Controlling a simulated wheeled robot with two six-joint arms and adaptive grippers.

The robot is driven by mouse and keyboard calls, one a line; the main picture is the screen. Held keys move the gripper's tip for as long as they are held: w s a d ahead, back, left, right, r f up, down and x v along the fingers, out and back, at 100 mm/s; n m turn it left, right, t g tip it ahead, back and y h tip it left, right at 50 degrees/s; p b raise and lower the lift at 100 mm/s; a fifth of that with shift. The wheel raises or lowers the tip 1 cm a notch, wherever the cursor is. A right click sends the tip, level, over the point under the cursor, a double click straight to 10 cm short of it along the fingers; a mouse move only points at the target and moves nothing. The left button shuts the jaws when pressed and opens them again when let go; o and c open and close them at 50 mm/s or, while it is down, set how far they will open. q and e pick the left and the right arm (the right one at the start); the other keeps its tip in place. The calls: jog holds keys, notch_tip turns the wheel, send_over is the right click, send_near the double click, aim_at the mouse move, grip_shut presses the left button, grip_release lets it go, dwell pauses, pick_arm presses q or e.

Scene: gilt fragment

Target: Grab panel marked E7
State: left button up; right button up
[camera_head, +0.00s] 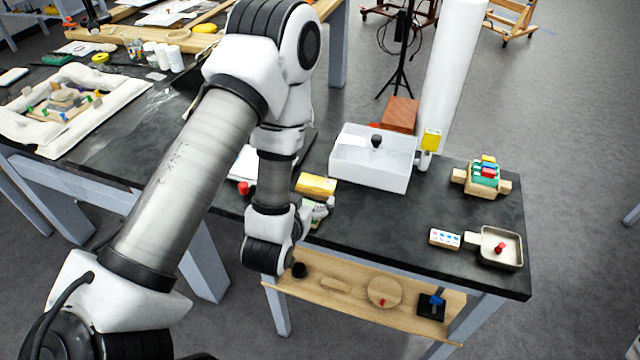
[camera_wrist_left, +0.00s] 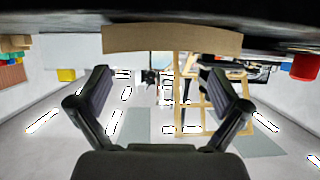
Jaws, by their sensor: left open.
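No marking E7 can be read in either view, so I cannot tell which thing is the panel. A yellow-tan block (camera_head: 316,184) lies on the dark table just beyond my left gripper (camera_head: 318,212), which is partly hidden by my wrist. In the left wrist view a tan, slightly curved piece (camera_wrist_left: 172,38) spans the top middle, ahead of the fingers. My left gripper (camera_wrist_left: 158,85) is open there, with nothing between its two dark fingers. I cannot tell whether the tan piece is the same block.
A white box (camera_head: 370,165) with a black knob stands right of the gripper. A red-topped item (camera_head: 243,188) is to its left. A colourful block rack (camera_head: 483,176) and a small square tray (camera_head: 516,262) sit at right. A wooden shelf (camera_head: 340,287) lies below the table's front edge.

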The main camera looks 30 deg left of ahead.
aim_at(315, 187)
pick_arm(q)
jog(key=shift+w+f+b, duration=0.3)
jog(key=shift+f+b, duration=0.3)
jog(key=shift+b, duration=0.05)
jog(key=shift+d+r+b, duration=0.15)
jog(key=shift+r+b, duration=0.05)
jog(key=shift+b, duration=0.15)
jog(key=shift+w+r, duration=0.1)
jog(key=shift+w, duration=0.1)
jog(key=p+x, duration=0.1)
jog(key=x, duration=0.3)
jog(key=shift+a+p, duration=0.3)
jog(key=shift+p, duration=0.1)
jog(key=shift+w+a+f, duration=0.1)
jog(key=shift+w+f, duration=0.2)
pick_arm(e)
jog(key=shift+s+d+f, duration=0.1)
jog(key=shift+f, duration=0.4)
jog(key=shift+s+d+f, duration=0.1)
jog(key=shift+f, duration=0.4)
pick_arm(q)
jog(key=shift+s, duration=0.1)
jog(key=c, duration=0.8)
